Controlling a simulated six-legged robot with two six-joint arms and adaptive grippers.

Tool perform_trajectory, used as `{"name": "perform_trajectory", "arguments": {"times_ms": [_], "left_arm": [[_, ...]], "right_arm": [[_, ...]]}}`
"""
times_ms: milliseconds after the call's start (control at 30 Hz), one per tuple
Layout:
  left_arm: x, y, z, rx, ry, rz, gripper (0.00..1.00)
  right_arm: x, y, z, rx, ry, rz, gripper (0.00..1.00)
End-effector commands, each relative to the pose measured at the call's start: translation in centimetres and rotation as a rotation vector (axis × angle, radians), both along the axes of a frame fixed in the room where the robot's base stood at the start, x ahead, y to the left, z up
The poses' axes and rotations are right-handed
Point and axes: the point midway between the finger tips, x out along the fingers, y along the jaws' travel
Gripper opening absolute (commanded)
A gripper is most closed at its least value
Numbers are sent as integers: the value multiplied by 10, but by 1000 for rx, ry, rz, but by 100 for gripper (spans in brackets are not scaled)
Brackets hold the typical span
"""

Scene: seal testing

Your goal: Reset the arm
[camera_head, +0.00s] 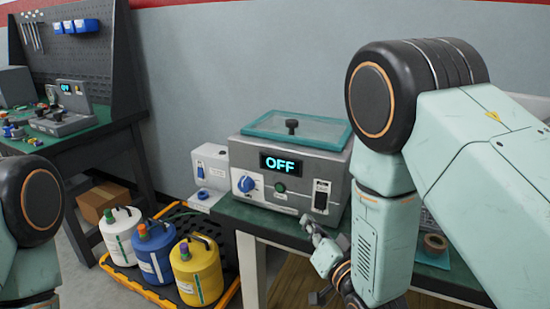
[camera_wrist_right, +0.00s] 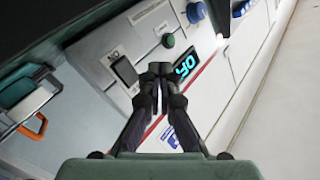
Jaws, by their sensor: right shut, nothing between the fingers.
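My right arm comes in from the right in the head view. Its gripper (camera_head: 308,222) is low in front of the grey seal tester (camera_head: 292,172), near the table's front edge. In the right wrist view the fingers of the right gripper (camera_wrist_right: 160,72) are together, with nothing between them. The tester's panel (camera_wrist_right: 145,50) lies beyond them, with a black switch, a green button and a lit display. In the head view the display (camera_head: 281,164) reads OFF and the clear lid (camera_head: 297,130) is down. My left arm shows at the left edge; its gripper is out of view.
A white pump box (camera_head: 210,165) stands left of the tester. Yellow (camera_head: 197,270), blue and white jugs stand in a black and yellow tray (camera_head: 150,292) on the floor. A workbench (camera_head: 85,137) stands at the back left.

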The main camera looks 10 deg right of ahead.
Motion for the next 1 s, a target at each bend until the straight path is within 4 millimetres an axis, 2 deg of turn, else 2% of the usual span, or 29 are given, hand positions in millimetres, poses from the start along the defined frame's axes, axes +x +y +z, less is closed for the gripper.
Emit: {"name": "perform_trajectory", "arguments": {"times_ms": [67, 133, 167, 233, 300, 367, 467, 500, 567, 600, 700, 800, 900, 1000], "left_arm": [[0, 0, 0, 0, 0, 0, 41], [0, 0, 0, 0, 0, 0, 41], [0, 0, 0, 0, 0, 0, 41], [0, 0, 0, 0, 0, 0, 41], [0, 0, 0, 0, 0, 0, 41], [0, 0, 0, 0, 0, 0, 41], [0, 0, 0, 0, 0, 0, 41], [0, 0, 0, 0, 0, 0, 41], [0, 0, 0, 0, 0, 0, 41], [0, 0, 0, 0, 0, 0, 41], [0, 0, 0, 0, 0, 0, 41], [0, 0, 0, 0, 0, 0, 41], [0, 0, 0, 0, 0, 0, 41], [0, 0, 0, 0, 0, 0, 41]], "right_arm": [[-2, -2, -13, -67, 49, 0, 0], [-10, -6, -36, -159, 144, 1, 0], [-16, -9, -48, -204, 194, 4, 0], [-39, -19, -84, -304, 346, 14, 0], [-70, -30, -120, -385, 499, 34, 0], [-99, -38, -146, -440, 625, 58, 0], [-152, -49, -183, -508, 825, 109, 0], [-176, -53, -195, -527, 904, 133, 0], [-211, -58, -211, -547, 1020, 169, 0], [-235, -61, -219, -554, 1091, 192, 0], [-290, -65, -233, -552, 1250, 241, 0], [-330, -68, -241, -526, 1356, 255, 0], [-352, -69, -246, -503, 1409, 254, 0], [-359, -69, -249, -499, 1424, 255, 0]]}}
